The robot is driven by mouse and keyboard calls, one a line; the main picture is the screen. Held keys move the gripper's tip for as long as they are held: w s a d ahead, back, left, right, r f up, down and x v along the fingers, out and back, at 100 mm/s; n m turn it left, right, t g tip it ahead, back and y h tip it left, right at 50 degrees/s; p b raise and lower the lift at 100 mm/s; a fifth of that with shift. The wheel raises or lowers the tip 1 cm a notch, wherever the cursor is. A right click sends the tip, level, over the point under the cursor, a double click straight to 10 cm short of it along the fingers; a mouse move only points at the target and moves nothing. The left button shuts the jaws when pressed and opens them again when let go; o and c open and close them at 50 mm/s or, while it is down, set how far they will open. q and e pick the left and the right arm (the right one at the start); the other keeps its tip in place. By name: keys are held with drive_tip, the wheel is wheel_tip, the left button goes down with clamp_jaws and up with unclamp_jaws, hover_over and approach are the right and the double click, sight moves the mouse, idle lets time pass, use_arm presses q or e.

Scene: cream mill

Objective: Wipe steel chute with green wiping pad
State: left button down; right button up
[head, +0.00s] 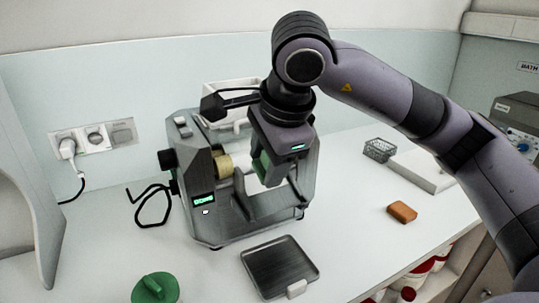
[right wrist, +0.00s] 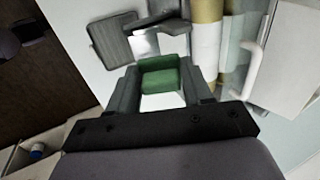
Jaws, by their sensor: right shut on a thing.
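My right gripper (head: 268,172) comes down from above into the open front of the grey mill (head: 222,222). It is shut on the green wiping pad (head: 261,163), which is partly hidden by the fingers in the head view. The right wrist view shows the green pad (right wrist: 163,78) between both fingers. The steel chute (right wrist: 173,43) appears as a bright metal surface just beyond the pad in the right wrist view. In the head view it is largely hidden behind my gripper. I cannot tell whether pad and chute touch. My left gripper is out of view.
A dark square tray (head: 280,266) lies before the mill. A green lidded container (head: 155,289) stands at the front left. An orange block (head: 402,212), a wire basket (head: 380,150) and a white board (head: 425,170) are at right. Cream rollers (right wrist: 207,40) sit beside the chute.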

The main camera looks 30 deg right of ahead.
sight(253, 183)
drive_tip(key=b+x, duration=0.1)
drive_tip(key=x, duration=0.3)
drive_tip(key=b+x, duration=0.1)
drive_tip(key=x, duration=0.1)
drive_tip(key=shift+s+f+b, duration=0.2)
drive_tip(key=shift+b, duration=0.15)
drive_tip(key=shift+s+f+b, duration=0.15)
drive_tip(key=shift+s+b, duration=0.15)
drive_tip(key=shift+s, duration=0.6)
drive_tip(key=shift+w+f+b, duration=0.2)
drive_tip(key=shift+f+b, duration=0.3)
drive_tip(key=shift+b, duration=0.15)
drive_tip(key=shift+r, duration=0.1)
drive_tip(key=shift+w+r+p, duration=0.4)
drive_tip(key=shift+w+r, duration=0.1)
drive_tip(key=shift+w, duration=0.3)
drive_tip(key=shift+w+d+r+p, duration=0.1)
drive_tip(key=shift+w+r+p, duration=0.15)
drive_tip(key=shift+w, duration=0.4)
drive_tip(key=shift+w+r+p, duration=0.2)
drive_tip(key=shift+w+p, duration=0.05)
drive_tip(key=shift+w, duration=0.45)
drive_tip(key=shift+r, duration=0.1)
